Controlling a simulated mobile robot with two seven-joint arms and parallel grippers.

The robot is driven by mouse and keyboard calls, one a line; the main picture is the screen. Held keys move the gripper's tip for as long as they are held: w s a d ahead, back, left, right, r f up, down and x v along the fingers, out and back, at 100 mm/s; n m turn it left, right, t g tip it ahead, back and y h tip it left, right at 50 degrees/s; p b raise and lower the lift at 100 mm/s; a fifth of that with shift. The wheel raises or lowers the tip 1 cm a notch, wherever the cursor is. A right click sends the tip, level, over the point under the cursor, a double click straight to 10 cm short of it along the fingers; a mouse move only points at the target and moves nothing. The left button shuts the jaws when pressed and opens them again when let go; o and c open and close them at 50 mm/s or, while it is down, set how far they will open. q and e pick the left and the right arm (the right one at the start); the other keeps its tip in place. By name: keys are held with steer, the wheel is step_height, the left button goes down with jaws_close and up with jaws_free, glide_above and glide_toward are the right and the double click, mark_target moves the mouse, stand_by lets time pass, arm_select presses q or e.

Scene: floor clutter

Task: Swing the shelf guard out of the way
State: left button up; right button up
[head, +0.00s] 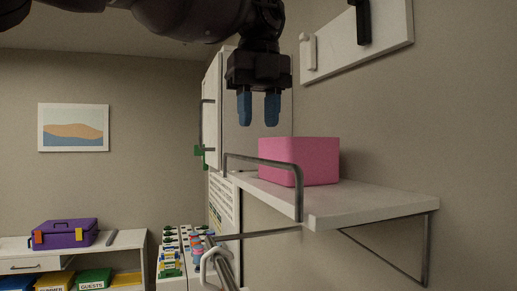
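The shelf guard (265,162) is a dark grey bent bar standing upright along the left long edge of a white wall shelf (375,203). A pink box (315,160) sits on the shelf behind the bar. My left gripper (258,112) hangs from above with its two blue fingers pointing down. The fingers are apart with nothing between them. In the picture it is above the guard and up-left of the pink box, apart from both. My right gripper is not in view.
A white wall rack (352,48) is at the upper right. A tall white cabinet (212,110) stands behind the shelf. A purple toolbox (65,234) sits on a low white unit at the left. Small coloured items (170,255) and grey tubes (224,268) are below the shelf.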

arm_select(q)
steer(key=shift+f, duration=2.9)
steer(key=shift+c, duration=0.2)
jaws_close()
